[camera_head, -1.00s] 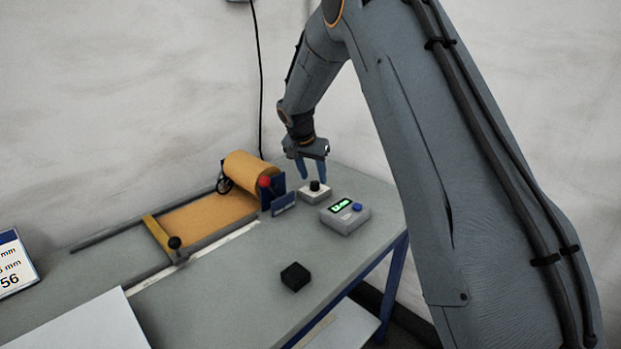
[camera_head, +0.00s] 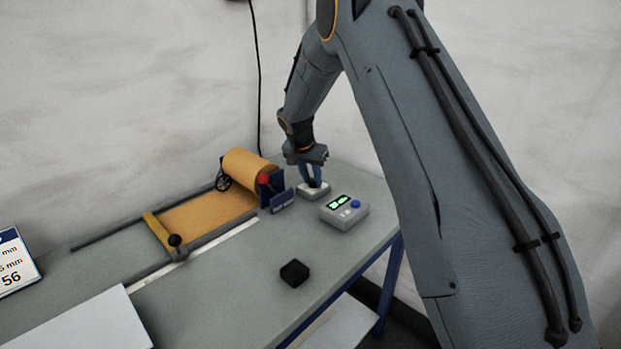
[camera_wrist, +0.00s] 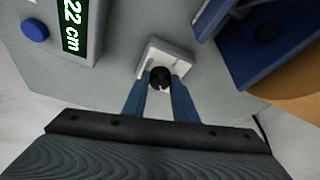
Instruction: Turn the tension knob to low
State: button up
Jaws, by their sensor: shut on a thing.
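The tension knob (camera_wrist: 160,78) is a small round black knob with a pale mark. It sits on a light grey square box (camera_wrist: 151,54), which also shows in the head view (camera_head: 314,192) near the back right of the table. My gripper (camera_wrist: 160,88) has its two blue fingers on either side of the knob, shut on it. In the head view my gripper (camera_head: 313,181) points down onto the knob, and its fingers partly hide it.
A grey box with a green display (camera_head: 344,212) and blue button stands close to the right. A blue bracket (camera_head: 278,199) and copper-coloured roll (camera_head: 246,168) are close to the left. A black block (camera_head: 294,273) lies nearer the front.

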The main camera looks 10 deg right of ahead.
jog(key=shift+d+n, duration=0.35)
jog(key=shift+n, duration=0.25)
dwell(0.7)
dwell(1.2)
jog(key=o, duration=1)
jog(key=shift+d, duration=0.1)
jog(key=shift+a, duration=0.25)
jog(key=shift+b+v, duration=0.95)
jog(key=shift+v, duration=2.95)
jog(key=shift+s+d, duration=0.1)
